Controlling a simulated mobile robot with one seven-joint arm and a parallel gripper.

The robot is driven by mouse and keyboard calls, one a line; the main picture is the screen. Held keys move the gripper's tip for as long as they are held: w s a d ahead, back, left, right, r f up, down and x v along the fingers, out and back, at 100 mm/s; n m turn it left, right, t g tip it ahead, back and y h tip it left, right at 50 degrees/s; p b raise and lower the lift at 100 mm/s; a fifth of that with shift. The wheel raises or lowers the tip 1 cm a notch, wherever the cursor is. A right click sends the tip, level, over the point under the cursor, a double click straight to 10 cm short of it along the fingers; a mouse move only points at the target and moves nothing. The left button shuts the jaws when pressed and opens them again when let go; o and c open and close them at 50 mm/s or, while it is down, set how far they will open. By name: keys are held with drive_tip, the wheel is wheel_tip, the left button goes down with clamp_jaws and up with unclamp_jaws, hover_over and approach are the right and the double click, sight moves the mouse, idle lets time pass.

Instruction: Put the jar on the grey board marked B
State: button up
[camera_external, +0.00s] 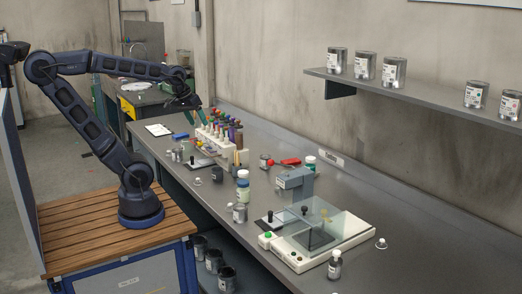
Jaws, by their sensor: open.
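My gripper (196,119) is open, with its teal fingers pointing down near the back of the rack on the long grey bench. I see nothing between the fingers. Another jar with a green lid (310,162) stands farther right, partly hidden by a grey device. I cannot tell which one the task means. No letter B is readable.
A rack (229,153) of colourful bottles stands below the gripper. A white machine with a clear sheet (336,245) fills the front right of the bench (390,272).

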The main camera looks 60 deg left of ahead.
drive_tip(key=s+m, duration=0.1)
drive_tip(key=s, duration=0.1)
drive_tip(key=s+a+m+y, duration=0.1)
drive_tip(key=s+m, duration=0.1)
drive_tip(key=shift+s+a, duration=0.1)
drive_tip(key=shift+s, duration=0.1)
